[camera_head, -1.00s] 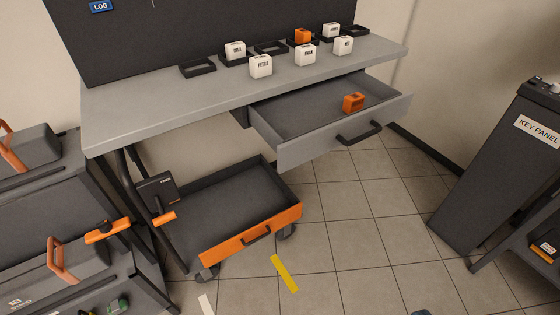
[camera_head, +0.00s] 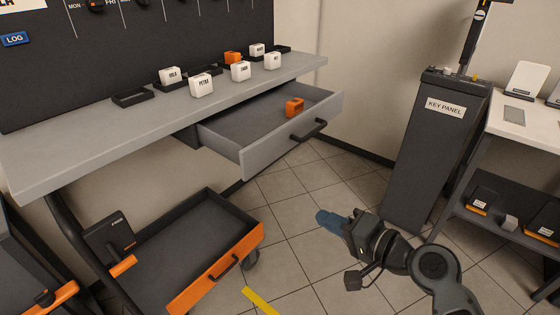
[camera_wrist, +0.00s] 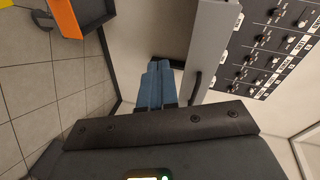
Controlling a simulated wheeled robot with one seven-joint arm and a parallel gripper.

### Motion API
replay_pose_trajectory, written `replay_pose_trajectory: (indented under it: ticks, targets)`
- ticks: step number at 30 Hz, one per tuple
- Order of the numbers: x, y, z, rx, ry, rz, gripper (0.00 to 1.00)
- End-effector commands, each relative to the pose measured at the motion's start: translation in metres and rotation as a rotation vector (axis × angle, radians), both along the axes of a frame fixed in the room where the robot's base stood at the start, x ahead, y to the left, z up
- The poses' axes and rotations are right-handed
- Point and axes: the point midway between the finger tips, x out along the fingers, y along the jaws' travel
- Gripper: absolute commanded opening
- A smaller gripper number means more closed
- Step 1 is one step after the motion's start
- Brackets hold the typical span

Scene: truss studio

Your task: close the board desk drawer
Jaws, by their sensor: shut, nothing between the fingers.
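The board desk drawer (camera_head: 250,147) is pulled out from under the grey desk top (camera_head: 90,127) in the head view. It has a dark bar handle (camera_head: 308,130) on its front, and an orange block (camera_head: 294,107) lies inside it. My gripper (camera_head: 322,217) is below and in front of the drawer, apart from it, with its blue fingers together and empty. The blue fingers also show in the wrist view (camera_wrist: 155,85), with a grey panel and a dark bar beyond them to the right; I cannot tell the distance between them.
A low wheeled cart with an orange front (camera_head: 220,267) stands under the desk at the left. The dark key panel stand (camera_head: 425,150) and a side table (camera_head: 520,125) are at the right. White labelled blocks (camera_head: 202,85) stand on the desk. Tiled floor is open before the drawer.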

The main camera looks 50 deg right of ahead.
Motion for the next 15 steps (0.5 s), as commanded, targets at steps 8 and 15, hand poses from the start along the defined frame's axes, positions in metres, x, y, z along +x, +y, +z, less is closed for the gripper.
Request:
replay_pose_trajectory:
  ticks: [8,15]
  targets:
    - [0.028,-0.066,0.047,0.209,-0.216,0.064,0.00]
    - [0.033,-0.076,0.063,0.246,-0.262,0.097,0.00]
